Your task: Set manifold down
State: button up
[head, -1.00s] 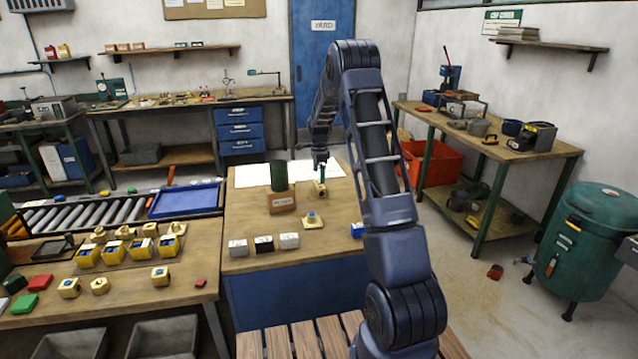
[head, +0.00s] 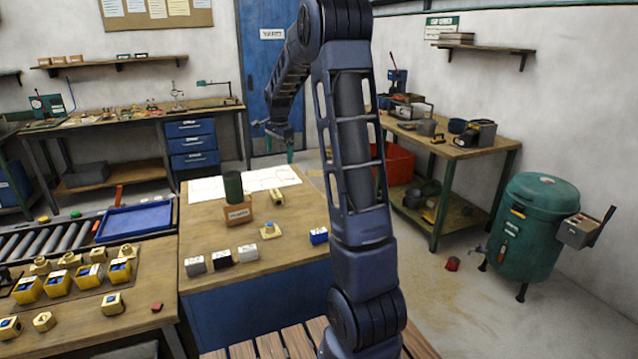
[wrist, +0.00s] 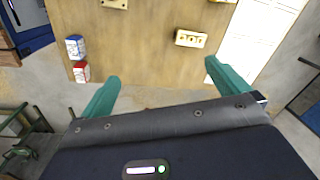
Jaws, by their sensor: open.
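The manifold is a small brass-coloured block (head: 277,197) with a row of holes. It lies on the wooden top of the blue bench (head: 215,302), at the edge of the white sheet (head: 205,190). The manifold also shows in the wrist view (wrist: 191,39), beyond my fingertips and touched by neither. My gripper (head: 290,154) is beyond and above the bench top in the head view. Its two green fingers (wrist: 160,86) are wide apart in the wrist view, with nothing between them.
A dark green cylinder (head: 233,186) stands behind a labelled wooden block (head: 239,213) left of the manifold.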

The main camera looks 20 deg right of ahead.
jog(key=s+r+n+t, duration=0.1)
jog(key=s+r+n, duration=0.3)
jog(key=s, duration=0.6)
jog(key=s+r+n+t, duration=0.15)
jog(key=s+r, duration=0.35)
jog(key=s, duration=0.5)
jog(key=s+f+n, duration=0.3)
jog(key=s+n, duration=0.5)
jog(key=s, duration=1.3)
jog(key=shift+s+a+t, duration=0.2)
jog(key=shift+a+t, duration=0.2)
jog(key=shift+t, duration=0.05)
